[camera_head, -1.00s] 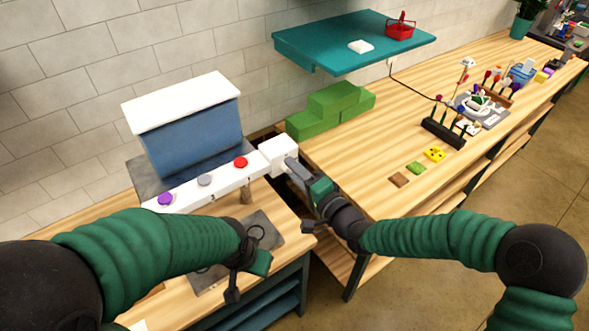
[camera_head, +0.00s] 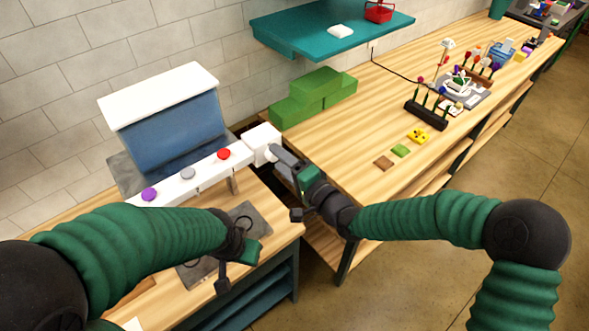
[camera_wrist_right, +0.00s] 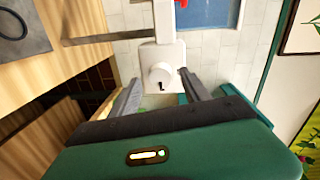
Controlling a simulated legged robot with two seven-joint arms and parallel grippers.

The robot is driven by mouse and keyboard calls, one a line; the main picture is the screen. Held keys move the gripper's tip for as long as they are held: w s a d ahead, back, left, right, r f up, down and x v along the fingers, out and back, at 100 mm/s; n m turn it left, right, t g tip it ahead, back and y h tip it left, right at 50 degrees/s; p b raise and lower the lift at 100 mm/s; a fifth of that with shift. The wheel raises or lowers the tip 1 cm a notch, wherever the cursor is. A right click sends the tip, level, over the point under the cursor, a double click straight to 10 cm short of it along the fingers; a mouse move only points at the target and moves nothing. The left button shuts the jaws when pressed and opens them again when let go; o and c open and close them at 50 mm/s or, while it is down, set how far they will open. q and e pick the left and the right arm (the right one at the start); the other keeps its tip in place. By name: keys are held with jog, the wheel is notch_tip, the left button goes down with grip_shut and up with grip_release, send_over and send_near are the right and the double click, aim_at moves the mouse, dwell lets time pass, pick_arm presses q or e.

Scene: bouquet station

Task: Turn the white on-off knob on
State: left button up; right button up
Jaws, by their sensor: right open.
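The white on-off knob (camera_wrist_right: 161,75) is a round knob with a small dark mark beneath it. It sits on the end face of a white box (camera_head: 262,142) at the right end of the white bar. My right gripper (camera_wrist_right: 159,80) is open. In the right wrist view its two fingers flank the knob, one on each side; contact cannot be made out. In the head view the right gripper (camera_head: 280,158) is close to the box's right side, and its finger partly hides the knob. My left gripper (camera_head: 236,262) hangs over the near workbench, away from the knob; its jaws are unclear.
The white bar (camera_head: 203,170) carries purple (camera_head: 149,194), grey (camera_head: 188,173) and red (camera_head: 224,154) buttons. A blue panel with a white top (camera_head: 165,115) stands behind. Green blocks (camera_head: 313,92) sit on the long wooden table (camera_head: 350,140), right of the box.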

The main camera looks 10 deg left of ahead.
jog(key=f+b+v, duration=0.1)
jog(key=v, duration=1.5)
jog(key=shift+d+r, duration=0.2)
jog(key=shift+r, duration=0.2)
jog(key=shift+w+a, duration=0.1)
